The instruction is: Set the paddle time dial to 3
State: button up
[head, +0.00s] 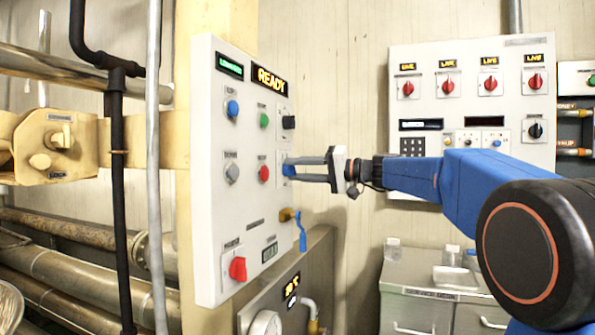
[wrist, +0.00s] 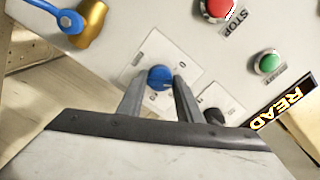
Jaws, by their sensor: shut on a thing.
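A blue dial (head: 289,170) sits on a pale plate on the white control panel (head: 212,282). I cannot read its label or scale, so its setting and whether it is the paddle time dial are unclear. In the wrist view the blue dial (wrist: 160,77) is between the two fingertips. My gripper (head: 288,168) reaches in from the right, with its fingers shut on the blue dial. In the wrist view my gripper (wrist: 159,84) hides part of the plate around it.
A black knob (head: 288,122) is just above, close to a finger in the wrist view (wrist: 213,115). A red button (head: 264,173) and green button (head: 264,120) are to the left. A blue-handled brass valve (head: 300,236) is below. A READY display (head: 271,80) is lit.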

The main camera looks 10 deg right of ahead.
jog(key=shift+m, duration=0.6)
jog(key=o, duration=1)
jog(key=shift+o, duration=0.2)
jog(key=shift+d, duration=0.1)
jog(key=v, duration=1.7)
jog(key=shift+s, duration=0.15)
